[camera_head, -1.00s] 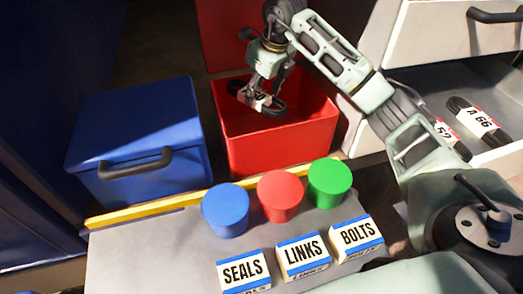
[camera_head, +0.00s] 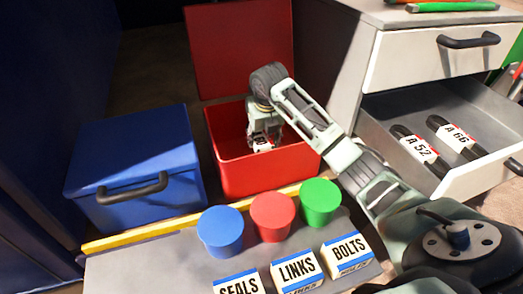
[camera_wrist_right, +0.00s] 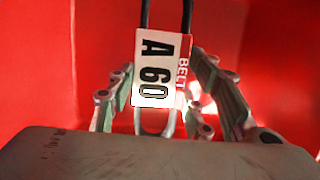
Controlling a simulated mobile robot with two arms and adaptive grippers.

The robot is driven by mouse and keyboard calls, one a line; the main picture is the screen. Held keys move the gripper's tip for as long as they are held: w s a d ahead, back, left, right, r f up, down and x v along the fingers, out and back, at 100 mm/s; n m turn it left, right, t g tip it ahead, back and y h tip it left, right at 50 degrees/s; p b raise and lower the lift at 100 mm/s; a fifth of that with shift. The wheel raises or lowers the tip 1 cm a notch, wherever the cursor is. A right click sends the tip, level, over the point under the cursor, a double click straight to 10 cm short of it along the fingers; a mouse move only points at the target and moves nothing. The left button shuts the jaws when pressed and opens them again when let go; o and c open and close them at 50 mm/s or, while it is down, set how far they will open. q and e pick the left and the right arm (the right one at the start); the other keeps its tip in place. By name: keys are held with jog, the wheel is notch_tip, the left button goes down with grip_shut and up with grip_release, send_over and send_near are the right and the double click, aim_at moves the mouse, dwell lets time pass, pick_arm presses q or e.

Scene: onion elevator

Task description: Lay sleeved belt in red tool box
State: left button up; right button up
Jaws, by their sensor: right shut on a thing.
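The red tool box (camera_head: 265,176) stands open behind the work surface, its lid (camera_head: 240,50) raised at the back. My right gripper (camera_head: 264,138) reaches down into it and is shut on the sleeved belt (camera_head: 262,145). In the right wrist view the belt's white sleeve (camera_wrist_right: 162,68) reads "A 60" and "BELT", with black belt strands above it, between the fingers of my right gripper (camera_wrist_right: 168,110). Red walls surround it there. Whether the belt touches the box floor cannot be told. My left gripper is not in view.
A closed blue box (camera_head: 135,165) stands left of the red one. Blue (camera_head: 220,232), red (camera_head: 272,217) and green (camera_head: 320,202) round lids and labelled blocks sit in front. An open drawer (camera_head: 465,110) at right holds belts A 52 and A 66.

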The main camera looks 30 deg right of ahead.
notch_tip(320, 180, down, 2)
jog(key=shift+f, duration=0.15)
notch_tip(320, 180, down, 4)
jog(key=shift+r+p, duration=0.2)
jog(key=shift+p, duration=0.4)
jog(key=shift+f, duration=0.2)
jog(key=shift+f, duration=0.1)
jog(key=o, duration=1.5)
jog(key=shift+o, duration=0.2)
